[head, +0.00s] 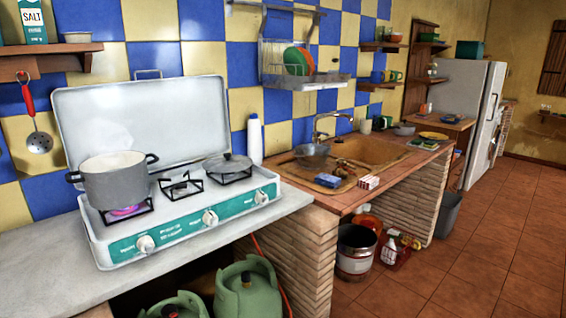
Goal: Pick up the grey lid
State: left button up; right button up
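A grey lid (228,163) with a dark knob lies on the right burner of the white camping stove (190,224). A grey pot (115,180) with two dark handles stands on the left burner, over a bluish-purple flame. The middle burner between them is bare. Neither of my grippers is in view.
The stove's raised cover (145,120) stands behind the burners. A white bottle (255,139) stands right of the lid. A sink (365,150) and small items are further right. Green gas bottles (248,288) stand below. The counter's front left (60,262) is clear.

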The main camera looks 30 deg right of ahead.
aim_at(228, 164)
jog(key=z, duration=0.5)
jog(key=i, duration=0.5)
jog(key=u, duration=2.4)
